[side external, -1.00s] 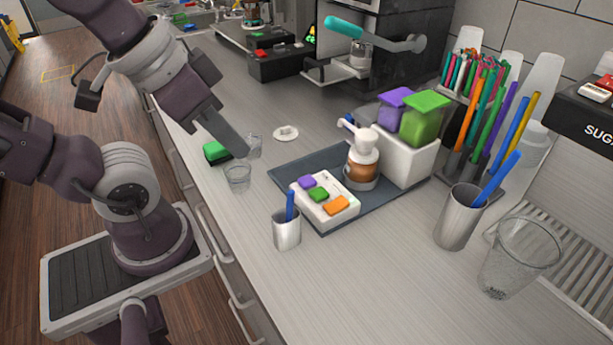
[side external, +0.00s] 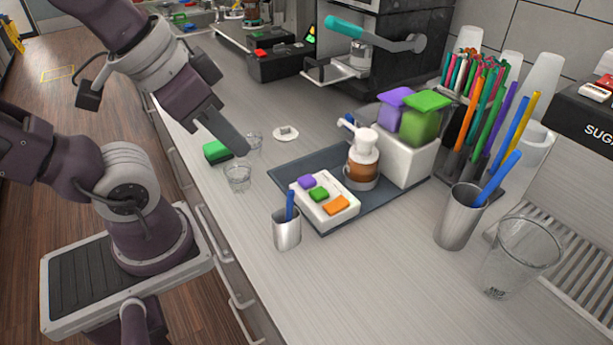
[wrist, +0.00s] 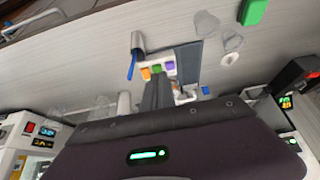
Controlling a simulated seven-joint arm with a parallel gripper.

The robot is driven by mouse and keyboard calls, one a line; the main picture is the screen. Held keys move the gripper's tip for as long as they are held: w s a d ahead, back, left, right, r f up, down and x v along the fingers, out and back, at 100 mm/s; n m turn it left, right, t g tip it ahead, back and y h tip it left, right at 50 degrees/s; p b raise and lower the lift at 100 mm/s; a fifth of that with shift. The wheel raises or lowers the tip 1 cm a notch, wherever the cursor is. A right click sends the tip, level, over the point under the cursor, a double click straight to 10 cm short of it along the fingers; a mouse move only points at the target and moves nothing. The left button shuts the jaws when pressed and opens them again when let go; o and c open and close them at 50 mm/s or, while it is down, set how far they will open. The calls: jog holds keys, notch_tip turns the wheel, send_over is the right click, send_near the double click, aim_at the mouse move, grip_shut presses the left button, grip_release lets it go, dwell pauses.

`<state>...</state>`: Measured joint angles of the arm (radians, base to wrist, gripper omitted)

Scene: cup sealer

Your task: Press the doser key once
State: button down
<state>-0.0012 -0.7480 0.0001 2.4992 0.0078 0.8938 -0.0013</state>
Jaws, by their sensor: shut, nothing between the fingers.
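A white key pad (side external: 325,213) with a purple key (side external: 307,181), a green key (side external: 319,194) and an orange key (side external: 337,204) lies at the near left end of a dark tray (side external: 283,175). No label shows which is the doser key. In the wrist view the orange key (wrist: 146,73), green key (wrist: 157,69) and purple key (wrist: 170,65) show just beyond my fingers. My gripper (side external: 242,149) is shut and empty. It is above the counter, left of and behind the pad, over the small glasses and apart from the keys.
A brown pump bottle (side external: 361,165) and a white holder (side external: 408,160) with purple and green containers stand on the tray. A metal cup (side external: 287,232) with a blue stick stands close to the pad. Small glasses (side external: 238,178) and a green block (side external: 216,152) are near my gripper.

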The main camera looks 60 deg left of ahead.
jog(key=w+a+r+m+t+y, duration=0.1)
jog(key=w+a+r+m+t, duration=0.2)
jog(key=w, duration=0.4)
jog(key=w+a+r+m+t, duration=0.2)
jog(key=w+a+r+m, duration=0.1)
jog(key=w, duration=0.3)
jog(key=w+a+r+m+t+y, duration=0.1)
jog(key=w+a+r+m+t, duration=0.15)
jog(key=w, duration=0.45)
jog(key=m+g+h, duration=0.8)
jog(key=m+h, duration=0.2)
jog(key=m, duration=0.1)
send_over(302, 178)
notch_tip(302, 178, down, 11)
jog(key=shift+y, duration=0.3)
jog(key=shift+f, duration=4.35)
jog(key=shift+f, duration=0.1)
